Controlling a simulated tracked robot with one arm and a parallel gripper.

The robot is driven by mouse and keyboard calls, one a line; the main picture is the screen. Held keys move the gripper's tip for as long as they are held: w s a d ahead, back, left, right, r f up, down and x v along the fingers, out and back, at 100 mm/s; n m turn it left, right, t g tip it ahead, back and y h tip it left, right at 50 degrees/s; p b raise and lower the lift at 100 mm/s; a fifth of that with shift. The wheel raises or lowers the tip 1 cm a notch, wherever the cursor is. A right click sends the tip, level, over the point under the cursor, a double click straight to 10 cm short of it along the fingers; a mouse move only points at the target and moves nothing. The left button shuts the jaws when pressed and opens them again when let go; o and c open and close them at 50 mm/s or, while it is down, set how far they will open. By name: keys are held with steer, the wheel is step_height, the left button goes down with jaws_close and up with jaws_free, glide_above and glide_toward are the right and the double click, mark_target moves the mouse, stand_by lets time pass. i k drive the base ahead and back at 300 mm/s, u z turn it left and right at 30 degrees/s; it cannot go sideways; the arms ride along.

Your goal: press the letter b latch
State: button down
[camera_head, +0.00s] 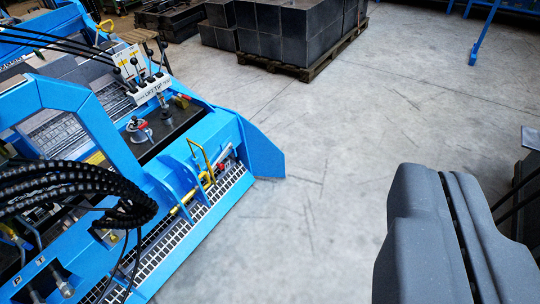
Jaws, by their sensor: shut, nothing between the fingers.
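A blue machine (255,145) fills the left side of the head camera view. A yellow bent handle (204,165) stands at its lower front edge, above a perforated step. A round grey fitting with a red part (139,131) sits on a dark plate behind it. I cannot make out a letter b on any latch. My gripper (447,190) is at the lower right, dark grey, with its fingers together and nothing between them. It is over bare floor, well to the right of the machine and apart from it.
A lever panel (150,88) marked LIFT and TIP stands on the machine. Black coiled hoses (75,185) arch over its near left side. Dark blocks on a wooden pallet (305,68) stand at the back. Grey concrete floor (340,150) is clear between machine and gripper.

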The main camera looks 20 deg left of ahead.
mark_target(230, 146)
steer(key=z, duration=0.95)
steer(key=k, duration=1.55)
steer(key=u, duration=1.35)
steer(key=i, duration=1)
steer(key=u, duration=0.05)
